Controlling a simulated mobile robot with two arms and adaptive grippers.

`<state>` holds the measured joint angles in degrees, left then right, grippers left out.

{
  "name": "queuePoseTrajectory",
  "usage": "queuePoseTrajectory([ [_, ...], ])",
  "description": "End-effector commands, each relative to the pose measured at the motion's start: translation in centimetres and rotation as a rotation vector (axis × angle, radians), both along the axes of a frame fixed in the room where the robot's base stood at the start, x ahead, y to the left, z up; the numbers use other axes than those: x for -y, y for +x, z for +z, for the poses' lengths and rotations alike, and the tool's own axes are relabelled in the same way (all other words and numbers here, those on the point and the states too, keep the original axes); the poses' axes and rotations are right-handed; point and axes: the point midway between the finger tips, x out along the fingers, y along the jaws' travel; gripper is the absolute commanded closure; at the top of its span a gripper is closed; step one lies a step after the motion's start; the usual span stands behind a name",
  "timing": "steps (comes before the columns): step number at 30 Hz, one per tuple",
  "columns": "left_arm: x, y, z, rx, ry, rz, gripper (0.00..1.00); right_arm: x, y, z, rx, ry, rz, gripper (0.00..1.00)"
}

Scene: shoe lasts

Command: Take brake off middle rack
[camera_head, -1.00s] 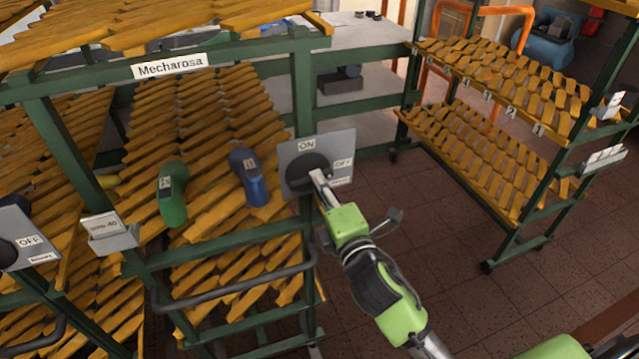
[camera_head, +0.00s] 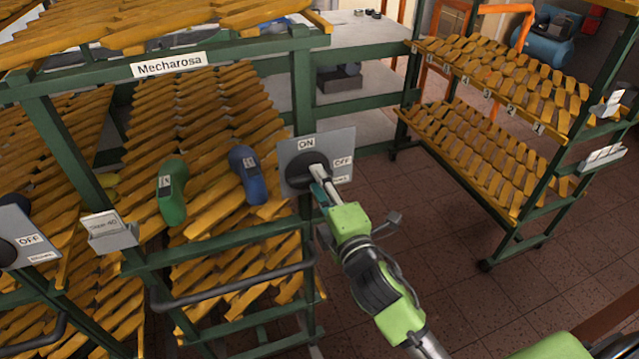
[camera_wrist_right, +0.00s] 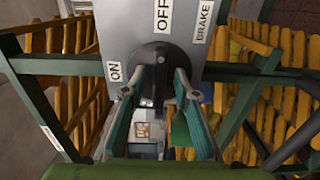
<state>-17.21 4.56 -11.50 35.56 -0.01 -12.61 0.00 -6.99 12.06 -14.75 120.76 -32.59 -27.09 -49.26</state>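The middle rack's brake panel (camera_head: 343,142) is a grey plate with ON, OFF and BRAKE labels and a round black knob (camera_head: 306,171). The panel also shows in the right wrist view (camera_wrist_right: 125,30), with the knob (camera_wrist_right: 162,52) at its lower edge. My right gripper (camera_head: 319,180) is at the knob; its teal fingers stand apart in the right wrist view (camera_wrist_right: 160,80), their tips on either side of the knob's lower part. I cannot tell whether they touch it. The knob's pointing direction is partly hidden. My left gripper is not in view.
The middle rack (camera_head: 225,240) carries a green last (camera_head: 172,195) and a blue last (camera_head: 248,180) on yellow slats. A grey handle bar (camera_head: 235,285) crosses its front. Another OFF panel (camera_head: 28,245) is at the left. A rack (camera_head: 470,150) stands right, with open floor between.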

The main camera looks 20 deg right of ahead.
Motion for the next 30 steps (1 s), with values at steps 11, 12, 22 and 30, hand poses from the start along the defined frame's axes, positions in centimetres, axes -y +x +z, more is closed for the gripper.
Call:
queuePoseTrajectory([
  [11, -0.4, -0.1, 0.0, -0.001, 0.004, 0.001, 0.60, 0.0, -0.3, 0.0, -0.001, -0.002, 0.001, 0.70],
  [12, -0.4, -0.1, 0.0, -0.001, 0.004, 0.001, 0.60, 0.0, -0.6, -0.1, -0.001, -0.002, 0.001, 0.70],
  [22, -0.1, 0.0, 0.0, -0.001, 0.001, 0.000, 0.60, 0.2, -6.4, -0.1, -0.004, 0.001, 0.000, 0.70],
  [30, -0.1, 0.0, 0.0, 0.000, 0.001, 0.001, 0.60, 0.4, -10.6, -0.1, -0.003, 0.001, 0.000, 0.70],
])
